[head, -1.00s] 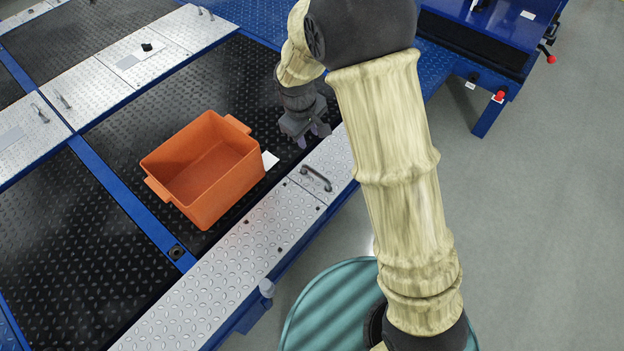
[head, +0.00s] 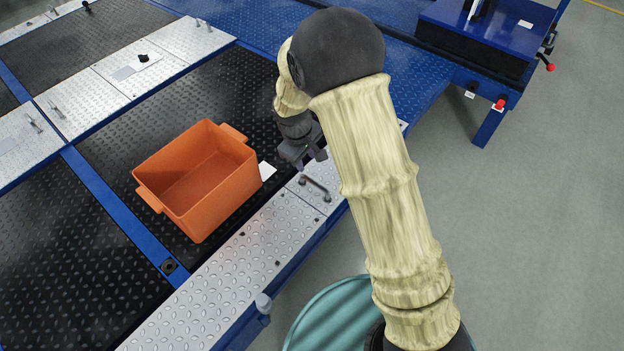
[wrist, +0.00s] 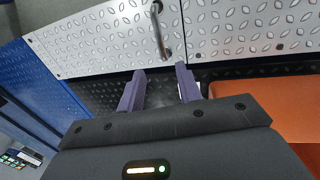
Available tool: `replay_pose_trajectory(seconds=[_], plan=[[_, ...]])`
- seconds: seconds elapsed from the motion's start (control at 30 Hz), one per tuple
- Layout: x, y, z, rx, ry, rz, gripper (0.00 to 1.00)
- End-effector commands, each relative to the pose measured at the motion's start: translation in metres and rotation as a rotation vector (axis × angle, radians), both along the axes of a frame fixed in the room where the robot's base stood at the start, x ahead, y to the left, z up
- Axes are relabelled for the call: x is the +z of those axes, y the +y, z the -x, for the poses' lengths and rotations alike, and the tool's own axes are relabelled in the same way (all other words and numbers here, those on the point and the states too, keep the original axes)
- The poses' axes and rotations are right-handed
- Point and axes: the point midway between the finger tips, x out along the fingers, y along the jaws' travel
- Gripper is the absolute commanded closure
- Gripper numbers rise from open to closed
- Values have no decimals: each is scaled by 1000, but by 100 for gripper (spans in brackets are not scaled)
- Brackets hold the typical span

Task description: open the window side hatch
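The hatch plate (head: 302,194) is silver diamond-patterned metal at the near edge of the tester, beside the right end of the orange bin. It has a dark bar handle (head: 315,187). In the wrist view the handle (wrist: 159,30) stands upright at the top centre, beyond my fingertips. My gripper (head: 308,162) hangs just behind the handle in the head view. In the wrist view my gripper (wrist: 160,72) shows two purple fingers apart, with nothing between them. The handle is not touched by the fingers. The hatch plate looks flush with the plates around it.
An orange bin (head: 158,199) stands on the black deck left of the hatch and shows at the right in the wrist view (wrist: 285,105). A white card (head: 267,171) lies beside it. Other hatches with handles (head: 57,110) lie farther left. Open grey floor (head: 520,230) is at the right.

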Motion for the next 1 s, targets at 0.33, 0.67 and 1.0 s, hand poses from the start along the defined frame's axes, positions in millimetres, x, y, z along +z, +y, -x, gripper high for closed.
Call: replay_pose_trajectory(seconds=[0.33, 0.67, 1.0], plan=[[-65, -11, -11, -6, 0, 1, 65], [-110, -17, -18, -8, 0, 0, 65], [-113, -17, -19, -6, -1, -1, 65]])
